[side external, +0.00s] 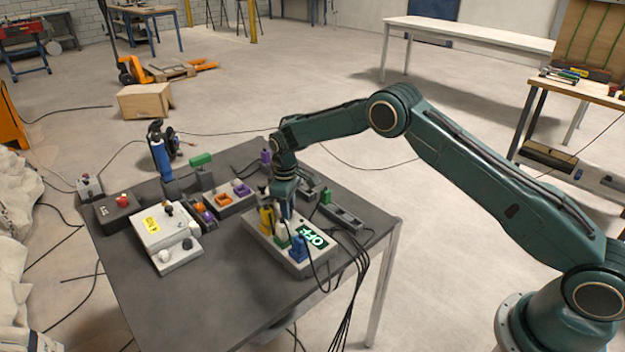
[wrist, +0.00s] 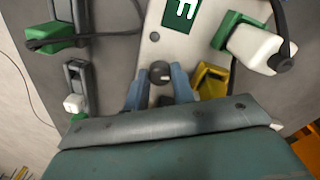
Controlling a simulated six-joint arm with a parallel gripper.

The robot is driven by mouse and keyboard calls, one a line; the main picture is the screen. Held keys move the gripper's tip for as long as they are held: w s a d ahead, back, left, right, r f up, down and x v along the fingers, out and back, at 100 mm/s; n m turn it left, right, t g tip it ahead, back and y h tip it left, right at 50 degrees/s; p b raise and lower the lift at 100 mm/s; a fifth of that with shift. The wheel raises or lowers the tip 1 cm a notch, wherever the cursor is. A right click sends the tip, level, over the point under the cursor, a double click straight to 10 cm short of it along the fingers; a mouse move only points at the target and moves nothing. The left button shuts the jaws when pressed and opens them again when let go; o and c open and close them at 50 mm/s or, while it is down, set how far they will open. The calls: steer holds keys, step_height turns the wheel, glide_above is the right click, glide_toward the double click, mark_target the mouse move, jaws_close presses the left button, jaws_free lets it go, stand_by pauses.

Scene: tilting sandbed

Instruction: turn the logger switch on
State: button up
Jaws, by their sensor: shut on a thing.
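The logger is a pale box (side external: 262,238) near the table's right side, with a lit green display (side external: 311,237) reading OFF. Part of the display (wrist: 181,14) shows at the top of the wrist view. The logger switch, a dark round-topped knob (wrist: 160,70), stands on the pale panel. My gripper (wrist: 159,85) has its two blue-grey fingers on either side of the knob and is shut on it. In the side view my gripper (side external: 285,207) reaches down to the box's far end, where the switch is hidden behind the plugs and fingers.
Yellow (side external: 266,219), white-and-green (side external: 282,234) and blue (side external: 297,248) plugs with black cables stand on the box close to my gripper. A white box (side external: 165,238) with knobs is to the left. The table's front left (side external: 160,305) is clear.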

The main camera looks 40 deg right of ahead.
steer(key=m, duration=0.5)
steer(key=shift+w, duration=0.1)
steer(key=m, duration=0.5)
stand_by(0.4)
steer(key=o, duration=1)
steer(key=shift+r, duration=0.2)
step_height(320, 180, up, 14)
steer(key=shift+a+f, duration=0.25)
steer(key=shift+a, duration=0.05)
steer(key=shift+w, duration=0.1)
